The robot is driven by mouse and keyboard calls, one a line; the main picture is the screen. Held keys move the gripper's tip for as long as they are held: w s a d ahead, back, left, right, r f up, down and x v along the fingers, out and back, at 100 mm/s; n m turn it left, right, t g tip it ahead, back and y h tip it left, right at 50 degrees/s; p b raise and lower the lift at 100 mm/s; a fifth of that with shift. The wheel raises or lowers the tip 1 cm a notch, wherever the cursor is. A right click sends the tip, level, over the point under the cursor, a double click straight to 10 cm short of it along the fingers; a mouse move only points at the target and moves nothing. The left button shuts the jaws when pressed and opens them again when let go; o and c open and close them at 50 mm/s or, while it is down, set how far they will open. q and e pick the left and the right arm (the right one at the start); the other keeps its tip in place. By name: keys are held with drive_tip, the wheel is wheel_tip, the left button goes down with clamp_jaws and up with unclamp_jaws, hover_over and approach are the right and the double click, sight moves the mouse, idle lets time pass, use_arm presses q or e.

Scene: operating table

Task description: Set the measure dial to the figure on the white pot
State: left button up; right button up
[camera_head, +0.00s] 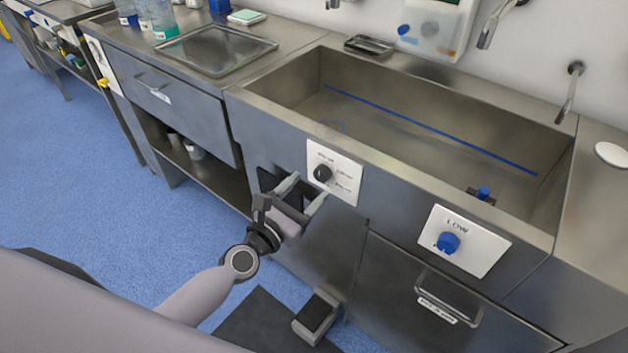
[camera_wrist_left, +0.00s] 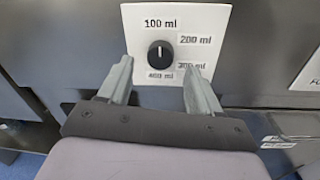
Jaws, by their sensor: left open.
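The measure dial is a black round knob (camera_head: 322,173) on a white plate on the sink's front panel. In the left wrist view the knob (camera_wrist_left: 160,54) has 100 ml, 200 ml, 300 ml and 400 ml printed around it. A small pale mark on the knob seems to point upward, near 100 ml. My left gripper (camera_head: 303,192) is open and empty just in front of and below the plate. In the left wrist view its fingers (camera_wrist_left: 158,82) stand either side of the knob, apart from it. I cannot identify the white pot or its figure. My right gripper is out of view.
A second white plate with a blue knob (camera_head: 447,243), marked LOW, is to the right. The steel sink (camera_head: 400,140) lies behind the panel. A drawer handle (camera_head: 447,297) sticks out below. A flat white round thing (camera_head: 612,154) lies on the right counter.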

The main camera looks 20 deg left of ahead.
sight(320, 177)
use_arm(q)
drive_tip(key=shift+x, duration=1.75)
drive_tip(key=c, duration=1)
drive_tip(key=shift+c, duration=0.2)
